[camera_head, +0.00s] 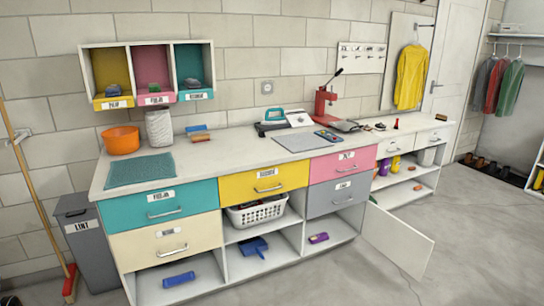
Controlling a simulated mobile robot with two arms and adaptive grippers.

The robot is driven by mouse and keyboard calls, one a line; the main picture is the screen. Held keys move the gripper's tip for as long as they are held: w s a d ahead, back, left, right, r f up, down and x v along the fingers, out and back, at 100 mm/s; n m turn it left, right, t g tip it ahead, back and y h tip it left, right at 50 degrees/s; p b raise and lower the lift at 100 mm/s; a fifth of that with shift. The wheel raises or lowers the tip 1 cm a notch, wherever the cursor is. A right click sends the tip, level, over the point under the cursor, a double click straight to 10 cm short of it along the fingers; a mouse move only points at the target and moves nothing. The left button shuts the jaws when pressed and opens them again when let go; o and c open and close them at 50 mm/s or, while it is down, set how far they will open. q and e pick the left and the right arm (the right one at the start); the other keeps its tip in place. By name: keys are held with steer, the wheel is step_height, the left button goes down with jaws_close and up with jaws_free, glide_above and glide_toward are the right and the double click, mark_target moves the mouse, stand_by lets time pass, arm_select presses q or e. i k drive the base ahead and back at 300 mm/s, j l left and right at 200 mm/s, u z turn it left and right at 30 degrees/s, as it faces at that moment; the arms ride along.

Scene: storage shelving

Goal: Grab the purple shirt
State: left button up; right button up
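A small purple item (318,238) lies in the lower right open cubby of the long counter unit. It is too small to tell for sure whether it is a folded shirt. A blue bundle (179,279) lies in the lower left cubby and a dark blue one (254,246) in the middle cubby. Neither of my grippers is in view.
A white cabinet door (397,240) stands open into the floor space right of the purple item. A white basket (256,214) sits above the middle cubby. A grey bin (84,250) and broom stand at left. The concrete floor (340,280) in front is clear.

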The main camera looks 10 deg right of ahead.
mark_target(321, 237)
steer(key=i+l+z, duration=0.1)
steer(key=i+z, duration=0.3)
steer(key=i, duration=0.3)
steer(key=i+j+z, duration=0.1)
steer(key=i+z, duration=0.3)
steer(key=i, duration=0.3)
